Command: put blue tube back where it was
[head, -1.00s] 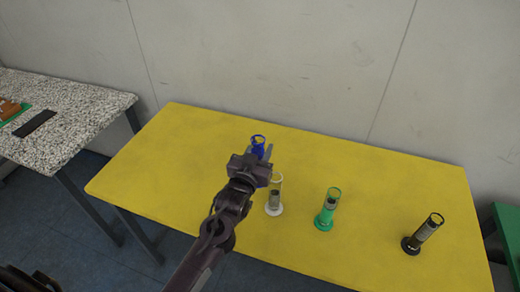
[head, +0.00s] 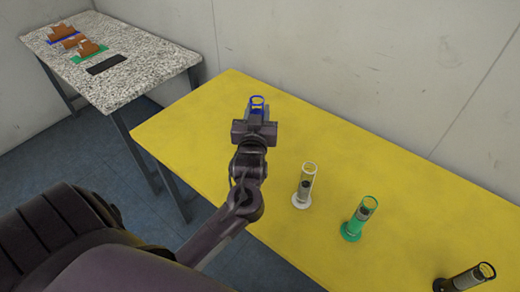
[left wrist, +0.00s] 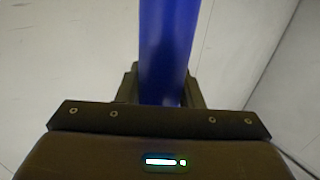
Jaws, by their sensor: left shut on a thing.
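The blue tube (head: 257,103) is held in my left gripper (head: 256,112), over the left part of the yellow table in the head view. Only its rim and upper part show there; my gripper hides the rest. In the left wrist view the blue tube (left wrist: 168,50) stands between the fingers of my left gripper (left wrist: 166,85), which is shut on it. I cannot tell how high its base is above the table. My right gripper is not in view.
On the yellow table (head: 190,125) stand a white-based tube (head: 303,190), a green tube (head: 355,220) and a black-based tube (head: 465,281). A speckled table (head: 140,60) at the upper left carries a black strip (head: 106,64), a green mat (head: 78,56) and brown objects (head: 88,46).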

